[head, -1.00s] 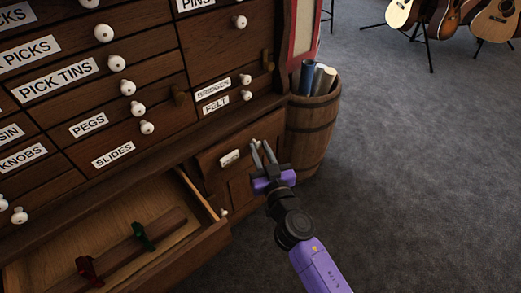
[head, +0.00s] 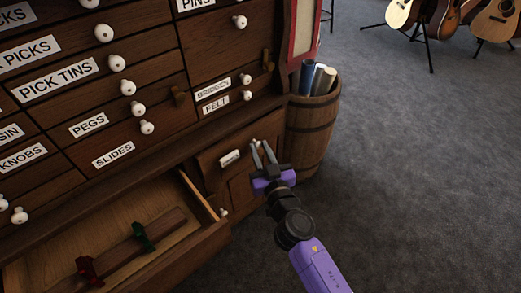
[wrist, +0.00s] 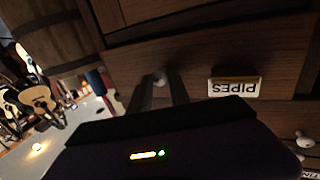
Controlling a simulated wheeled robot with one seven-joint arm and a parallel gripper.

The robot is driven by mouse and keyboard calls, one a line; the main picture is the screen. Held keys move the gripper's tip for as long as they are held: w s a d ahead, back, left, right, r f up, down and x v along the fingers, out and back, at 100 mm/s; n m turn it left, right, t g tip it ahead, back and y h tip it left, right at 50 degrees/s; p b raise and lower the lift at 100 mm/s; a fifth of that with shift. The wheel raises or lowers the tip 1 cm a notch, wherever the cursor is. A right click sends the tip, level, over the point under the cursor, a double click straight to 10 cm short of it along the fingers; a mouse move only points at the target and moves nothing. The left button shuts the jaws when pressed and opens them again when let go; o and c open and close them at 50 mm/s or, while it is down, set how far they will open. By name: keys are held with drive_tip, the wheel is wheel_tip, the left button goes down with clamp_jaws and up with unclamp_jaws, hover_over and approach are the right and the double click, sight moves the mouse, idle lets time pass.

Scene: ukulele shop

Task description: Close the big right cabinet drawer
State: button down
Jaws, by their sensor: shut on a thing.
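The right lower drawer (head: 212,161) of the dark wooden cabinet carries a white label in the head view. In the wrist view that drawer front (wrist: 290,85) shows the label reading PIPES, upside down. It looks flush or nearly flush; I cannot tell if a gap is left. My gripper (head: 262,154) is at this drawer front, its two grey fingers shut on the drawer's white knob. The knob (wrist: 160,79) shows between the fingers in the wrist view and is partly hidden in the head view.
A wide lower drawer (head: 215,240) at the left stands open, with a red and a green item inside. A barrel (head: 312,135) holding rolls stands close to the cabinet's right side. Guitars (head: 495,20) stand far back. The grey carpet at right is clear.

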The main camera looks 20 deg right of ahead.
drive_tip(key=shift+w, duration=0.1)
drive_tip(key=shift+w+a+b, duration=0.25)
drive_tip(key=shift+w+b, duration=0.3)
drive_tip(key=shift+w, duration=0.35)
drive_tip(key=shift+w+a, duration=0.1)
drive_tip(key=shift+w, duration=0.2)
drive_tip(key=c, duration=1.3)
unclamp_jaws()
drive_tip(key=shift+o, duration=0.2)
drive_tip(key=shift+a, duration=0.1)
drive_tip(key=s, duration=0.7)
drive_tip(key=shift+s+a+b, duration=0.25)
drive_tip(key=shift+s+b, duration=0.1)
drive_tip(key=shift+b, duration=0.1)
